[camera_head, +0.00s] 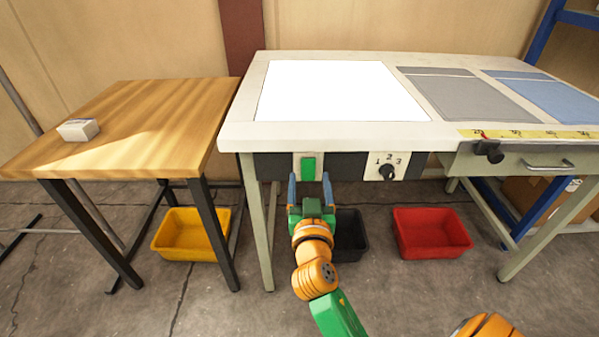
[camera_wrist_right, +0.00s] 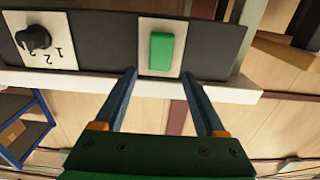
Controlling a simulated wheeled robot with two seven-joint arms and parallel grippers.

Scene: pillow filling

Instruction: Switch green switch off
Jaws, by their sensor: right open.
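The green switch (camera_head: 308,168) is a rectangular rocker on a pale plate, set in the dark front panel below the white worktable's edge. It also shows in the wrist view (camera_wrist_right: 161,51), upper middle. My right gripper (camera_head: 309,178) is open and empty, its two blue fingers pointing at the panel. In the wrist view the fingertips (camera_wrist_right: 158,75) stand apart, to either side of the switch plate's lower edge. I cannot tell whether they touch the panel. The bright white panel (camera_head: 340,88) lies on the tabletop above the switch. My left gripper is not in view.
A dial (camera_head: 387,172) marked 1, 2, 3 sits right of the switch. A wooden table (camera_head: 150,125) with a small white box (camera_head: 78,129) stands left. Yellow (camera_head: 190,235), black (camera_head: 350,237) and red (camera_head: 432,232) bins are on the floor. A drawer (camera_head: 520,162) is right.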

